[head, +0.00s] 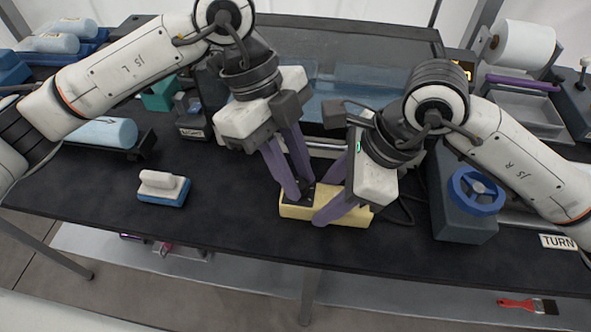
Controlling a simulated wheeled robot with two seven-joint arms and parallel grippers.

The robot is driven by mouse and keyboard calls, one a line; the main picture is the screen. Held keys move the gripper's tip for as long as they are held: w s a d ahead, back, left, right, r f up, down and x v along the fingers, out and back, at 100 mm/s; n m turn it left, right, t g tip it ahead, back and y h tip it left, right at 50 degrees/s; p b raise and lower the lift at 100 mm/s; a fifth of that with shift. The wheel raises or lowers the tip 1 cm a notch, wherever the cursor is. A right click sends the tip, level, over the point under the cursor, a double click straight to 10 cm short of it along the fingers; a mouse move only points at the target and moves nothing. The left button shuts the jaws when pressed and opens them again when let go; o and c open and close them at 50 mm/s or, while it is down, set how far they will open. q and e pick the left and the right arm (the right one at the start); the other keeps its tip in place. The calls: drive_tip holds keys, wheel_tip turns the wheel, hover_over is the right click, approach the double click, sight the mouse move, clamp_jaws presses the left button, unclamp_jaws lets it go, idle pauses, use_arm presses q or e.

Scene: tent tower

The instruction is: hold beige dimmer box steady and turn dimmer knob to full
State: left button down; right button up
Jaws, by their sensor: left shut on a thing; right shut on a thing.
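The beige dimmer box (296,212) lies on the dark table near its front edge, in the middle of the head view. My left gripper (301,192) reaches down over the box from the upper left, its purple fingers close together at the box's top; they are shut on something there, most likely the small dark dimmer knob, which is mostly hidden. My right gripper (329,203) comes from the right, with its purple fingers around the right part of the box, shut on it. The knob's setting cannot be seen.
A blue-and-white brush-like block (163,188) lies left of the box. A dark unit with a blue handwheel (476,192) stands at the right, near a "TURN" label (558,242). A paper roll (522,45) is at back right. Table between block and box is clear.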

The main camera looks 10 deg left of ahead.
use_arm(q)
drive_tip(key=m+g, duration=0.1)
drive_tip(key=m, duration=0.2)
drive_tip(key=shift+w+d+y, duration=0.1)
drive_tip(key=shift+w+y, duration=0.05)
drive_tip(key=shift+y, duration=0.25)
drive_tip(key=m+g+y, duration=0.1)
drive_tip(key=m, duration=0.3)
drive_tip(key=shift+d, duration=0.1)
drive_tip(key=m+y, duration=0.1)
drive_tip(key=m, duration=0.2)
drive_tip(key=m+y, duration=0.1)
drive_tip(key=m, duration=0.2)
drive_tip(key=shift+d+m+y, duration=0.2)
drive_tip(key=shift+m+y, duration=0.1)
drive_tip(key=c, duration=1.6)
unclamp_jaws()
drive_tip(key=shift+o, duration=0.2)
drive_tip(key=shift+w, duration=0.1)
drive_tip(key=v, duration=1.2)
drive_tip(key=shift+w, duration=0.2)
